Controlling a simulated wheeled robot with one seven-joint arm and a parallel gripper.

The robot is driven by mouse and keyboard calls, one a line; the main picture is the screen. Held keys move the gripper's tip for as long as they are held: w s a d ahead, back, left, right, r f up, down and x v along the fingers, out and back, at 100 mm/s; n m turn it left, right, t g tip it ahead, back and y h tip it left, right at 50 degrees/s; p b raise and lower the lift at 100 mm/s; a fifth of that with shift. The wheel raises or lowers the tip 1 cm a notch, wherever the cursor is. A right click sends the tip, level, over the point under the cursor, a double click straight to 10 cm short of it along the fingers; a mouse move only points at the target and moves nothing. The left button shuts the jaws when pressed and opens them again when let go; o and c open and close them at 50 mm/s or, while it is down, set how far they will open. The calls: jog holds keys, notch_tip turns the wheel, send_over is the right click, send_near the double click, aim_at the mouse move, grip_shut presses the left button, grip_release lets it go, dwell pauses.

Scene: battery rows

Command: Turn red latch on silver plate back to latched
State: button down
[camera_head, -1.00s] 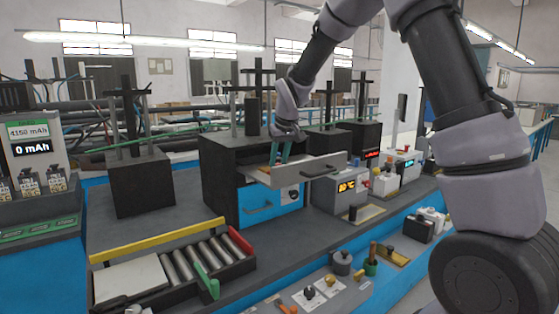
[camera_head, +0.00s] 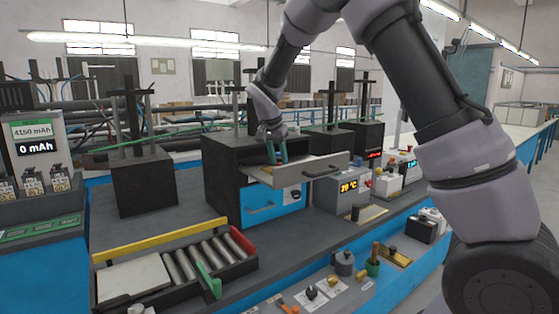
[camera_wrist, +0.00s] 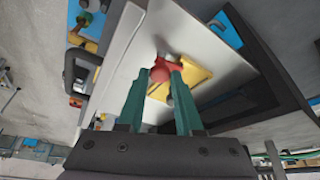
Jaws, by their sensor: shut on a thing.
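A red latch (camera_wrist: 162,67) shows in the wrist view on a yellow plate (camera_wrist: 194,77), which sits on a pale silver surface (camera_wrist: 185,35). My gripper (camera_wrist: 160,74) has its two teal fingers closed on either side of the red latch, with the fingertips against it. In the head view my gripper (camera_head: 277,160) points down into the pulled-out silver drawer (camera_head: 325,166) of a dark box (camera_head: 222,172). The red latch is hidden in the head view by my fingers and the drawer front. The latch's exact angle is hard to tell.
A tray of metal cylinders (camera_head: 203,258) with red, green and yellow edges lies in front at left. A panel of knobs (camera_head: 318,293) is nearer. Dark bench space lies between them.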

jog(key=shift+m, duration=0.5)
jog(key=c, duration=0.6)
grip_release()
jog(key=v, duration=1)
jog(key=shift+a+r, duration=0.3)
jog(key=shift+r, duration=0.05)
